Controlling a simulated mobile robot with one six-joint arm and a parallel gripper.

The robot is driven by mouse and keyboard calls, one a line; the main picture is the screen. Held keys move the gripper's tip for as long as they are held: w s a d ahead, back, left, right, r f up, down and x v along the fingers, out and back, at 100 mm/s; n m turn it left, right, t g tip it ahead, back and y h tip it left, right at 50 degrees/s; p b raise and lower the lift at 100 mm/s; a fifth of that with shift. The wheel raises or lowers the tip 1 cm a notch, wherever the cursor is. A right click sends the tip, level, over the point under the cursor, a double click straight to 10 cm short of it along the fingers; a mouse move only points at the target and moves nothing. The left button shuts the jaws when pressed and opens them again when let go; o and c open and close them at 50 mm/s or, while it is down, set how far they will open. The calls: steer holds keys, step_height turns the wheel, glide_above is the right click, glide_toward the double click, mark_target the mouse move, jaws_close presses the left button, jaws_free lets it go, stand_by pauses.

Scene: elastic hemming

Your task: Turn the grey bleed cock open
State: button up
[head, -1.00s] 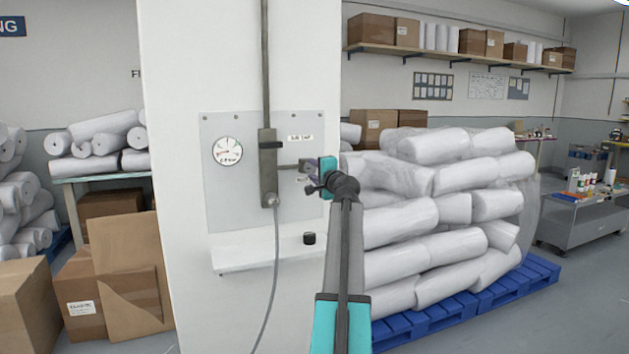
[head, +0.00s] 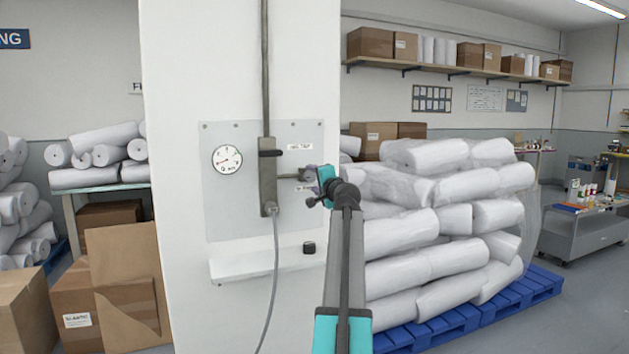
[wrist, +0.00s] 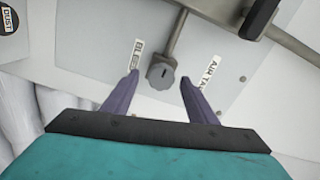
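The grey bleed cock (wrist: 162,76) is a small round knob with a dark slot mark, on a short pipe stub in front of the grey panel (wrist: 105,40). In the wrist view it lies between and just beyond the fingertips of my gripper (wrist: 158,80). The two purple fingers are spread apart, with a gap on each side of the knob, and hold nothing. In the head view my gripper (head: 309,188) is at the right side of the panel, and it and the arm mostly hide the knob. Labels beside the knob read "BLEED", partly hidden by a finger, and "AIR TAP".
A vertical pipe with a grey block (head: 268,185) and a dark lever runs down the panel, left of my gripper. A gauge (head: 227,160) is at left. A white shelf (head: 250,265) below holds a black cap (head: 309,248). Wrapped rolls (head: 440,220) are stacked at right.

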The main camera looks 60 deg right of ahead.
steer(key=shift+a, duration=0.1)
steer(key=v, duration=1.3)
steer(key=shift+s+a, duration=0.25)
stand_by(0.8)
